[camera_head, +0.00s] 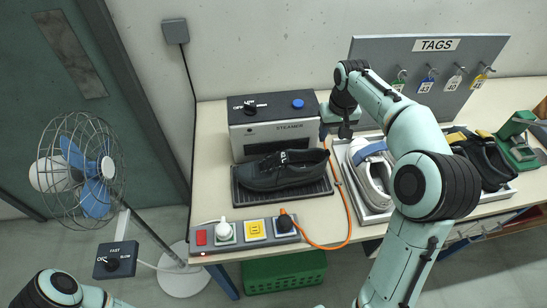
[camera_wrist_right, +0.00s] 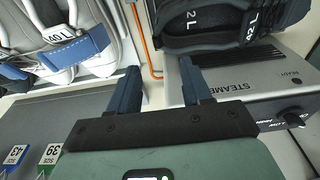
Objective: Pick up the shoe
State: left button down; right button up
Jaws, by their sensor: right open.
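A black shoe (camera_head: 282,170) lies on the dark ribbed tray (camera_head: 316,189) in front of the steamer; its tag reads like 42 L in the right wrist view (camera_wrist_right: 215,25). A grey-white shoe with a blue strap (camera_head: 370,172) lies in a tray to its right, partly behind my right arm; its 40 L label shows in the right wrist view (camera_wrist_right: 70,40). My right gripper (camera_head: 338,128) is open and empty beside the steamer, above and between the two shoes, touching neither. In the right wrist view its fingers (camera_wrist_right: 160,88) are apart. My left gripper is out of frame.
The steamer (camera_head: 275,131) stands behind the black shoe. An orange cable (camera_head: 349,215) runs from the power strip (camera_head: 250,231) between the shoes. More dark shoes (camera_head: 485,160) lie at right. The TAGS board (camera_head: 430,55) stands behind; a fan (camera_head: 85,170) is left.

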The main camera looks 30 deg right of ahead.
aim_at(328, 150)
notch_tip(328, 150, down, 7)
jog(key=shift+s+d+b, duration=0.1)
jog(key=shift+b, duration=0.25)
jog(key=shift+f, duration=0.55)
jog(key=f, duration=0.5)
jog(key=shift+w, duration=0.3)
jog(key=shift+c, duration=0.4)
grip_shut()
